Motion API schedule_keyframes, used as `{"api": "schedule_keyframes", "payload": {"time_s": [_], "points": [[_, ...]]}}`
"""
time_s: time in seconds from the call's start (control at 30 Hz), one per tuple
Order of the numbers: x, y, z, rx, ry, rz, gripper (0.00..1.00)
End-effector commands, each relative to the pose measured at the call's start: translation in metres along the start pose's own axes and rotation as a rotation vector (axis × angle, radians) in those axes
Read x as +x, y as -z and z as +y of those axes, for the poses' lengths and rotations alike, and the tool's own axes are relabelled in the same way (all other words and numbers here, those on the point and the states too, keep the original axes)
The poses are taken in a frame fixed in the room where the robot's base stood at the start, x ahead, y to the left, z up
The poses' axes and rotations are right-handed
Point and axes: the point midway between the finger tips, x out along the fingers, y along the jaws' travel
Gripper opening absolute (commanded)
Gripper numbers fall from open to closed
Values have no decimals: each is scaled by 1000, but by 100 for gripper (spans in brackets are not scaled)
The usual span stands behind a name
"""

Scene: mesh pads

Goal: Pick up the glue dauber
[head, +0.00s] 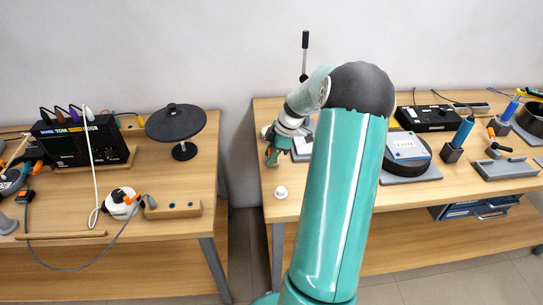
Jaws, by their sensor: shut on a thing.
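My gripper (273,150) is at the left end of the right-hand bench, at the end of my teal arm, pointing down. It is small and partly hidden by my wrist. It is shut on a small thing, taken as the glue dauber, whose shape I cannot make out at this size. I cannot tell whether that thing touches the bench top. No other glue dauber is clear to me in the head view.
A small white knob-like piece (281,192) stands near the right bench's (262,215) front left. A black-handled rod (305,42) rises behind my arm. A round black device with a white box (407,146) lies right. A gap separates the left bench (185,235).

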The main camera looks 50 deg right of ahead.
Motion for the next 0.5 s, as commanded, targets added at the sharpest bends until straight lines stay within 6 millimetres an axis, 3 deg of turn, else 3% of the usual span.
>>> {"api": "schedule_keyframes", "payload": {"time_s": [0.27,0.5], "points": [[-28,12,0,-2,-3,-1,13],[-66,7,-22,1,-4,-2,13]]}}
